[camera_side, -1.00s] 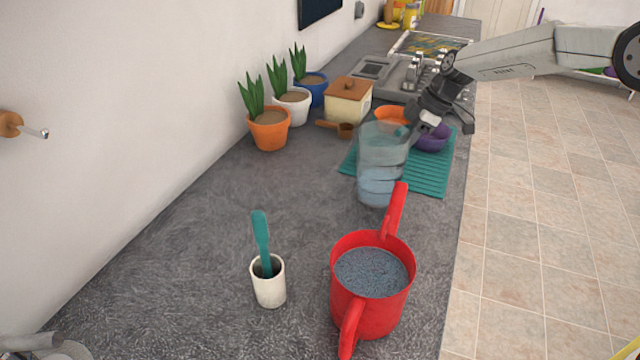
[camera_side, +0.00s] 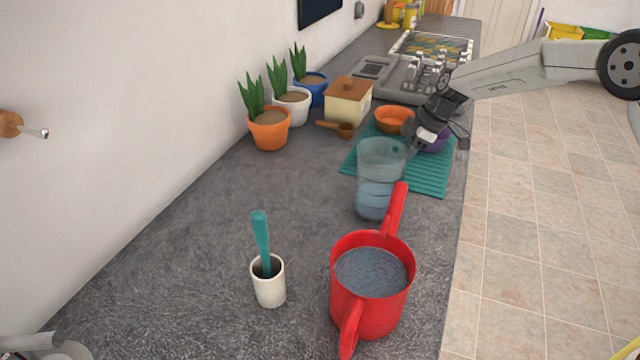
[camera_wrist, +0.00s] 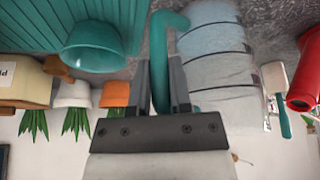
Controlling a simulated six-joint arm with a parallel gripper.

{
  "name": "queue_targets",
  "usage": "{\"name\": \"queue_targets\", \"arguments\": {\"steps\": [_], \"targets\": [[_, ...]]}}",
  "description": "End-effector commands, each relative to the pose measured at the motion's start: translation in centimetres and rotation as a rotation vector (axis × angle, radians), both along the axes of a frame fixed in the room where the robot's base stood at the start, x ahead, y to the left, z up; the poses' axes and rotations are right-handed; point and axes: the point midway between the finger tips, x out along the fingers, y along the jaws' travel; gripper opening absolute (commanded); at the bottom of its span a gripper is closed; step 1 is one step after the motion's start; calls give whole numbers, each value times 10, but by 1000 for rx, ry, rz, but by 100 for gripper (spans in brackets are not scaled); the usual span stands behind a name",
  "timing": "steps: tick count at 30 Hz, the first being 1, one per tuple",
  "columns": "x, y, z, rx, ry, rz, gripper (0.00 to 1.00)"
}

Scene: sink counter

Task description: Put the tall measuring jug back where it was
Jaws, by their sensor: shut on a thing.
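The tall measuring jug (camera_side: 374,202) is clear, with dark bands round it and bluish contents low down. It stands about upright between the teal ribbed mat (camera_side: 430,181) and the red two-handled pot (camera_side: 368,310). In the wrist view the jug (camera_wrist: 215,50) is right of the fingers, with a teal handle. My gripper (camera_side: 414,150) is at its right side, shut on that handle, which passes between the fingers in the wrist view (camera_wrist: 161,78). I cannot tell whether the jug's base touches the counter.
A white cup (camera_side: 269,290) with a teal-handled tool stands at the front. An orange bowl (camera_side: 394,119) and a partly hidden purple bowl (camera_side: 438,141) are on the mat; the wrist view shows a teal bowl (camera_wrist: 95,48). Potted plants (camera_side: 268,130) line the wall. The left counter is clear.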

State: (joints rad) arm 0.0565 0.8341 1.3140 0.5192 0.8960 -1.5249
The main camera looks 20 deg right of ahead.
Motion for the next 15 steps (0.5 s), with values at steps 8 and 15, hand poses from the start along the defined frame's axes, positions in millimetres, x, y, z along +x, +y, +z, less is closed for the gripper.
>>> {"name": "queue_targets", "arguments": {"steps": [8,15], "targets": [[0,0,0,0,0,0,60],[0,0,1,0,-1,0,60]]}}
